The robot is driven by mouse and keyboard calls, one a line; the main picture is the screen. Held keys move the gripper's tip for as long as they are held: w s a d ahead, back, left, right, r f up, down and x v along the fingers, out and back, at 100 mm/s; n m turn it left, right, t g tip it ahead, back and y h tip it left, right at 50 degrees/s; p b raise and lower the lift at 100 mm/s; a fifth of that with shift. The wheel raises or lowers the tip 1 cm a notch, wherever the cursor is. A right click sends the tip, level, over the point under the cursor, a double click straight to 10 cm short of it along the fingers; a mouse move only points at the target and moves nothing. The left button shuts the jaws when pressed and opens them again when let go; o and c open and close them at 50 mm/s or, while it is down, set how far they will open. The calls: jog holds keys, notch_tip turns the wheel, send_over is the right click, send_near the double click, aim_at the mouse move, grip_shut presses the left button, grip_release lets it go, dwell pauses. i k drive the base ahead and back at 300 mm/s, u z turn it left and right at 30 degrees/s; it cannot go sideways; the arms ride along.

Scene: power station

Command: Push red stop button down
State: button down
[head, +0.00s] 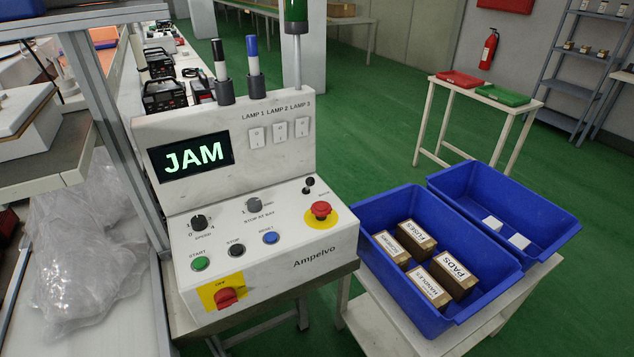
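A red mushroom-shaped button (320,209) stands on a yellow disc at the right of the sloped panel of a white control console (290,262) marked "Ampelvo". A small dark button (237,250) labelled STOP sits between a green START button (200,264) and a blue RESET button (270,238). A red switch (227,298) on a yellow plate marked OFF is on the console's front face. The console's screen (191,157) reads "JAM" in green letters. My gripper is not in view.
Two blue bins (376,217) stand right of the console, the nearer holding several labelled boxes. Lamp posts (254,62) rise from the console top. A clear plastic bag (82,240) and a grey metal post (128,150) are at the left.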

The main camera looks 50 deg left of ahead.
aim_at(321, 205)
jog(key=u, duration=0.65)
jog(key=i, duration=0.9)
jog(key=u, duration=0.7)
